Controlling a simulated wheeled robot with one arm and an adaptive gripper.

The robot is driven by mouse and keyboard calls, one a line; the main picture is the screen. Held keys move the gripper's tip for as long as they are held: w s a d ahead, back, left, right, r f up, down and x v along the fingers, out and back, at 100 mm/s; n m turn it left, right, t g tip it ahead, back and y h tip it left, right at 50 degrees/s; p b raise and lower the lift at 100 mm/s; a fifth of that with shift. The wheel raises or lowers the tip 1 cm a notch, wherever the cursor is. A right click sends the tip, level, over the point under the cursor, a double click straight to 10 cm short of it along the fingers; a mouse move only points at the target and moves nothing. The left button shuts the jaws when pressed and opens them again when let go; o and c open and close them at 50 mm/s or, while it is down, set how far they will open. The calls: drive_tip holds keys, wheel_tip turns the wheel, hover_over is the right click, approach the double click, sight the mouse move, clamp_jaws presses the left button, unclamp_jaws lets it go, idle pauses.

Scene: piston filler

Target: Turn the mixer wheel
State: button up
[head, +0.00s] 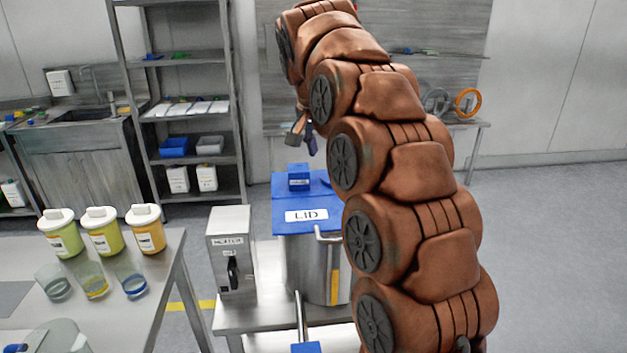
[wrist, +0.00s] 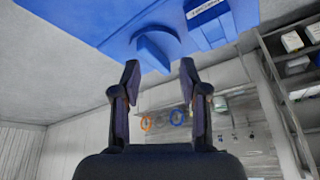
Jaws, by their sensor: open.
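I cannot tell for certain which part is the mixer wheel. In the head view a steel vessel (head: 308,270) has a blue lid (head: 285,215) marked "LID". A small blue labelled block (head: 299,177) stands on the lid. The wrist view, which looks upside down, shows the lid (wrist: 90,22), the labelled block (wrist: 208,22) and a blue curved raised part (wrist: 152,50) just beyond my fingertips. My gripper (head: 303,140) is above the lid, partly hidden behind my arm. In the wrist view my gripper (wrist: 160,72) is open with nothing between its fingers.
A grey box with a black knob (head: 232,272) stands left of the vessel. Lidded containers (head: 103,232) and glasses (head: 92,282) stand on the left table. An orange ring (head: 467,102) and a grey wheel (head: 435,102) are at the back bench. Open floor lies at right.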

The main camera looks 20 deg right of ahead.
drive_tip(key=shift+s+a+f+b, duration=0.75)
drive_tip(key=shift+s+a+b, duration=0.2)
drive_tip(key=shift+s, duration=0.15)
drive_tip(key=shift+s+a+f+b, duration=0.8)
drive_tip(key=shift+s+a, duration=0.15)
drive_tip(key=shift+s, duration=0.15)
